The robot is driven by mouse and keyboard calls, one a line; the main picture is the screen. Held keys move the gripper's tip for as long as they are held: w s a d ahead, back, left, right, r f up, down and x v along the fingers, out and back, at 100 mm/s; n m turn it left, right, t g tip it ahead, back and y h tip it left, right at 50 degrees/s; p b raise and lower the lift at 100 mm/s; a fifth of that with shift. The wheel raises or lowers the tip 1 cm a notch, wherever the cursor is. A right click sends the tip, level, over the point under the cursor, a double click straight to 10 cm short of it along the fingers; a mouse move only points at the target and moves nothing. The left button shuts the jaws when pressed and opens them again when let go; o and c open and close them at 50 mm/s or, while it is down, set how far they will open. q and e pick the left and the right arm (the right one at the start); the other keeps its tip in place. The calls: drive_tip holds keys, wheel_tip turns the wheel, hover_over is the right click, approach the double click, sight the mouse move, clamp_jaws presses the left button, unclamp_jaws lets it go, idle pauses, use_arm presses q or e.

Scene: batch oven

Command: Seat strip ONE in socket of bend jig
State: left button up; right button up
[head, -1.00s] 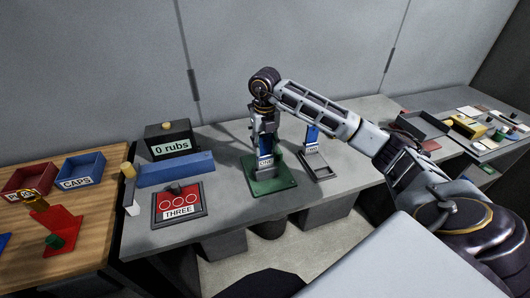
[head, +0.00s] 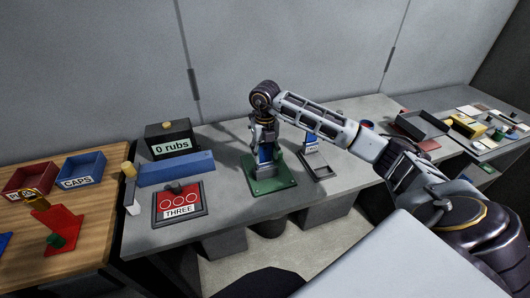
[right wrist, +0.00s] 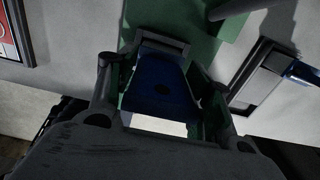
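The green bend jig (head: 270,184) stands on the grey bench, in the middle of the head view. My right gripper (head: 265,150) is right above it, pointing down. Its fingers lie along both sides of a blue strip (head: 265,154), which stands upright at the jig. In the right wrist view the strip (right wrist: 160,82) lies between the fingers, with a grey frame at its far end, and the gripper looks shut on it. The strip's label cannot be read now, and its lower end is hidden. My left gripper is not in view.
A grey stand (head: 321,169) with a blue piece is close right of the jig. A red THREE panel (head: 178,201), a blue block (head: 176,170) and a "0 rubs" box (head: 170,137) are to the left. Trays and small parts lie at far right.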

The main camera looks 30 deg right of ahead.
sight(265, 163)
drive_tip(key=shift+o, duration=0.8)
drive_tip(key=shift+r, duration=0.2)
wheel_tip(265, 163, up, 10)
drive_tip(key=shift+f+b, duration=0.2)
drive_tip(key=shift+b, duration=0.5)
drive_tip(key=shift+r, duration=1.15)
drive_tip(key=shift+s, duration=0.1)
